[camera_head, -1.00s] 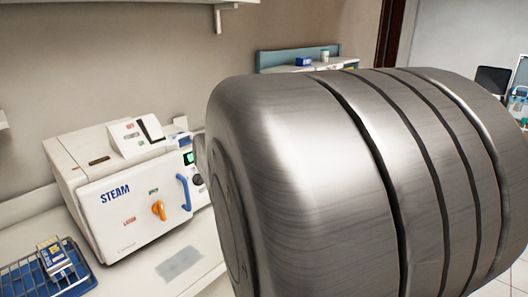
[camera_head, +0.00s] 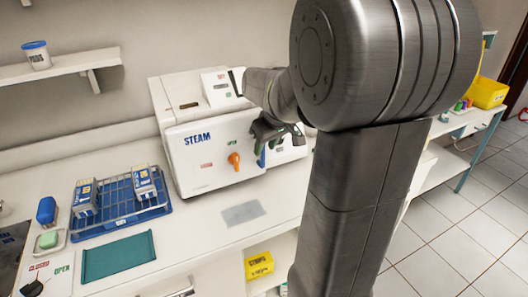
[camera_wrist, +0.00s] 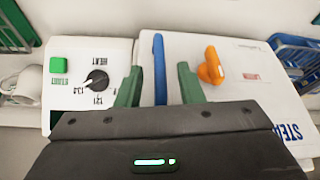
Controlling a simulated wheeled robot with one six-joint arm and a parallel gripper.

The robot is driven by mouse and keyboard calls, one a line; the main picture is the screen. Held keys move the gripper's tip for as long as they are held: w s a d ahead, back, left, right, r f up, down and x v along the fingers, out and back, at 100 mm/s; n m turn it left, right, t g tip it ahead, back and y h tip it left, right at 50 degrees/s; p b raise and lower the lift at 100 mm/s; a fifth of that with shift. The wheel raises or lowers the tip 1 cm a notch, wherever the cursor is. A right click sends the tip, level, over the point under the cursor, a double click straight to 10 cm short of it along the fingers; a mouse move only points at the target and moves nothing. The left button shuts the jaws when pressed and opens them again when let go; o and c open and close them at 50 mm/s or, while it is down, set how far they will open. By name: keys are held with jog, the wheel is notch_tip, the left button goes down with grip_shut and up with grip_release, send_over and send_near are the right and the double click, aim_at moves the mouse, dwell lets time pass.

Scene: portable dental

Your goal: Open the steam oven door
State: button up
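The white steam oven (camera_head: 195,145) stands on the counter against the wall, its front door marked STEAM and shut. An orange knob (camera_head: 235,160) sits on the door, with a green label above it and a red one to its left. The blue door handle (camera_head: 262,157) is partly hidden by my gripper (camera_head: 279,143). In the wrist view the blue handle (camera_wrist: 160,68) stands between the two green fingertips of my gripper (camera_wrist: 159,80), with a gap on both sides. My gripper is open. The orange knob (camera_wrist: 211,66) is just right of the right finger.
A control panel with a dial (camera_wrist: 97,80) and a green button (camera_wrist: 57,67) is beside the door. A blue wire rack (camera_head: 122,205) with boxes and a teal tray (camera_head: 118,257) lie left on the counter. The counter before the oven is mostly clear, with a grey patch.

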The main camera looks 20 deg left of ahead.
aim_at(264, 150)
jog(key=shift+x, duration=1.95)
grip_shut()
